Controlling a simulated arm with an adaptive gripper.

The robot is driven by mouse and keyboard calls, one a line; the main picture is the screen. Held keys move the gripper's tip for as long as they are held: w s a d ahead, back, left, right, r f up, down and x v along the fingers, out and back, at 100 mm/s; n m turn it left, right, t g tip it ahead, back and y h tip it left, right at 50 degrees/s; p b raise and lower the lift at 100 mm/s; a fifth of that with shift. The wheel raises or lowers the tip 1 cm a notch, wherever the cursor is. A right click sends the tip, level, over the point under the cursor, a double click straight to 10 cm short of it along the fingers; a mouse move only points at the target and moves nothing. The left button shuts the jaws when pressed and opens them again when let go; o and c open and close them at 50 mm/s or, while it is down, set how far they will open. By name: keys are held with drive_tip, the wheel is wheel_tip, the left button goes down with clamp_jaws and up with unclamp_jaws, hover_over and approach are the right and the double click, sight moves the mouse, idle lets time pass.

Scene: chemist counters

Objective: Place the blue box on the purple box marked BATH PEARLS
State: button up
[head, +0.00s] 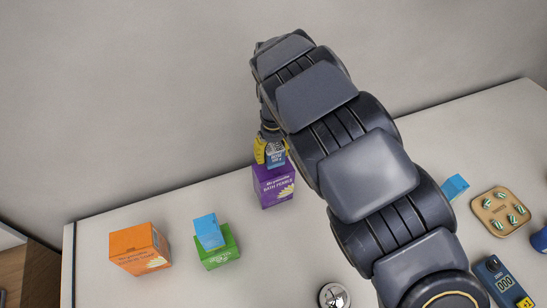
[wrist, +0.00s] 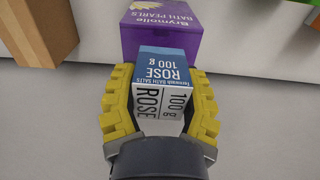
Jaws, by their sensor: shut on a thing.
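The purple box (head: 273,186) stands near the back edge of the counter, left of my arm. In the wrist view the purple box (wrist: 160,27) reads BATH PEARLS. My gripper (head: 270,150), with yellow fingers, is shut on the blue box (head: 276,158), which has a white lower face and reads ROSE 100 g. In the wrist view the blue box (wrist: 163,72) sits between both fingers of my gripper (wrist: 160,105). In the head view it overlaps the purple box's back top edge. I cannot tell whether the two boxes touch.
An orange box (head: 139,248) and a green box (head: 217,249) with a light blue box (head: 208,231) on it stand to the left. Right of my arm are another blue box (head: 455,186), a wooden tray (head: 507,208) and a dark device (head: 503,282). A round metal object (head: 334,296) lies in front.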

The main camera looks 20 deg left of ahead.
sight(273, 145)
drive_tip(key=shift+f, duration=1.2)
drive_tip(key=shift+f, duration=0.15)
drive_tip(key=o, duration=1.1)
wheel_tip(273, 145, up, 11)
drive_tip(key=shift+r, duration=0.1)
drive_tip(key=shift+d+r, duration=0.1)
drive_tip(key=shift+r, duration=0.5)
